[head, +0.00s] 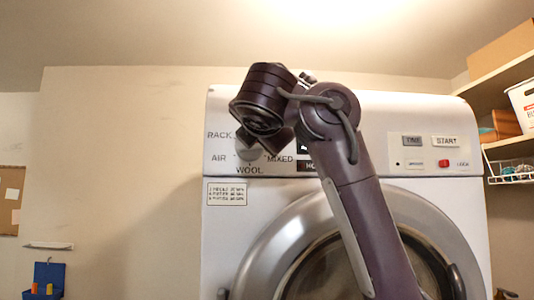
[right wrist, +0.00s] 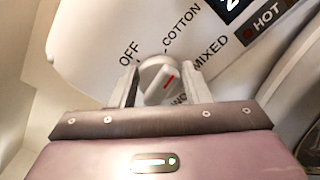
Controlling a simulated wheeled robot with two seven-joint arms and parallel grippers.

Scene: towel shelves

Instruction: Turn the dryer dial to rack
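The dryer dial (right wrist: 154,70) is a pale round knob with a raised grip bar and a red mark. My left gripper is not in view.
The white dryer (head: 420,110) has TIME and START buttons and a red button (head: 443,163) right of my arm. Its round door (head: 265,255) is below. Shelves (head: 500,75) with boxes stand at the right.

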